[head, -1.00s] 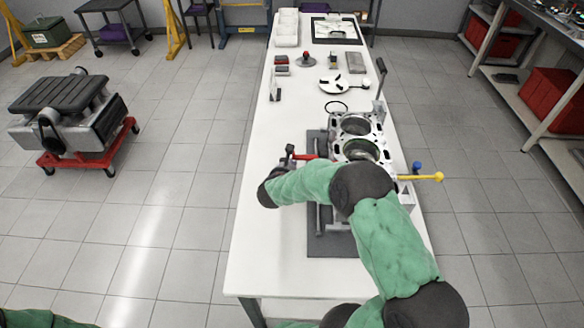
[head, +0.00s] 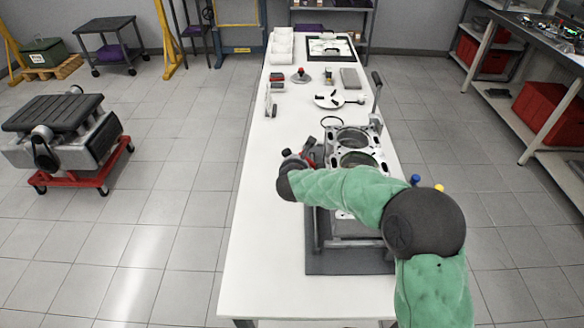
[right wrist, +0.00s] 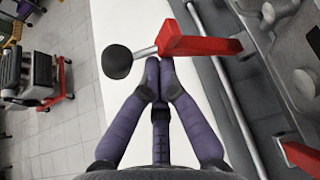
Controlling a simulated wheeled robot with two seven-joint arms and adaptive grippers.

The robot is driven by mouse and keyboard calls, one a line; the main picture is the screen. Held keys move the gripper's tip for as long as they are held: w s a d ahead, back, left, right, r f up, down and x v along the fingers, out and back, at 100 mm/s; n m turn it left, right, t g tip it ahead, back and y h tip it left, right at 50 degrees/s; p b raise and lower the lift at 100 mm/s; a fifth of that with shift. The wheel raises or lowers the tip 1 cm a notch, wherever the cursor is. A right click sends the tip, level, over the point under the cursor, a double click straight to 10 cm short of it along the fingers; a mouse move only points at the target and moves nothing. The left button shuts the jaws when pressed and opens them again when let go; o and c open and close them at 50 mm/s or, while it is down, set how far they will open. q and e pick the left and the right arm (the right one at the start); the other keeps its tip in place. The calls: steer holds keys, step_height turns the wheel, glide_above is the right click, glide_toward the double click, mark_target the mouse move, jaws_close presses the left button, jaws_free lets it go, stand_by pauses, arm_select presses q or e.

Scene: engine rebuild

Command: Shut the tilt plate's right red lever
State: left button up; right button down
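A red lever (right wrist: 200,46) with a short metal rod and a black ball knob (right wrist: 117,62) fills the upper middle of the right wrist view. My right gripper (right wrist: 160,63) has its purple fingertips together, close to the rod. I cannot tell whether they touch it. A second red lever part (right wrist: 300,157) shows at the lower right. In the head view the right gripper's arm reaches left across the fixture, hiding most of the levers. The engine block (head: 352,140) sits on the fixture, above a dark base plate (head: 345,262). My left gripper is out of view.
The white table (head: 265,250) is clear at its left and near end. Yellow (head: 438,187) and blue (head: 414,180) knobs stick out right of the fixture. A black-handled upright lever (head: 377,82) and a white disc part (head: 328,101) are farther back.

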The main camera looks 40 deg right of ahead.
steer(key=shift+s+d+r, duration=0.3)
steer(key=shift+r, duration=0.2)
stand_by(0.4)
steer(key=v, duration=1.2)
stand_by(0.3)
